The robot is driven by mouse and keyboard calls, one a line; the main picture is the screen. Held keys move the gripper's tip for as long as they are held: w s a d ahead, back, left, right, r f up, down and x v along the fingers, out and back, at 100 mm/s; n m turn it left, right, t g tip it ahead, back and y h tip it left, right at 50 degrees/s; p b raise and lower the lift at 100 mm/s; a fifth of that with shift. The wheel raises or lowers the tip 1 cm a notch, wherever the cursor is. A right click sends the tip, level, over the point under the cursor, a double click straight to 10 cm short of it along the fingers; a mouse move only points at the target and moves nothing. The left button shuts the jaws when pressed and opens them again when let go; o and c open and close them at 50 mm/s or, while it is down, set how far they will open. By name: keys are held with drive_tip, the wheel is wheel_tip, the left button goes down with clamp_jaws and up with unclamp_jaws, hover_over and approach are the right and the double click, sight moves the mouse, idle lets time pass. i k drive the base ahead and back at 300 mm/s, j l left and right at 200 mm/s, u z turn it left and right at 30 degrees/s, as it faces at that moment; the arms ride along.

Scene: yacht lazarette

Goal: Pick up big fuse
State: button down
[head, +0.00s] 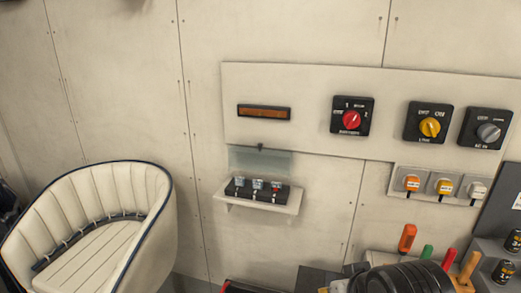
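A black fuse block (240,190) sits on a small white wall shelf (285,205) below the wall panel. It carries several small grey pieces and one with a red spot. They look like fuses or switches, but I cannot tell which one is the big fuse. A clear greenish cover (262,161) stands raised behind the block.
A white padded seat (90,225) stands at the left. The wall panel (300,130) carries red (351,119), yellow (430,126) and grey (488,131) rotary switches. Plugs (443,186), coloured handles (407,237) and a black rounded object (405,278) crowd the lower right.

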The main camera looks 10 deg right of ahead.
sight(276, 187)
drive_tip(key=k+j+z, duration=0.1)
drive_tip(key=z, duration=0.3)
drive_tip(key=k+j+z, duration=0.1)
drive_tip(key=z, duration=0.35)
drive_tip(key=k+z, duration=0.15)
drive_tip(key=z, duration=0.25)
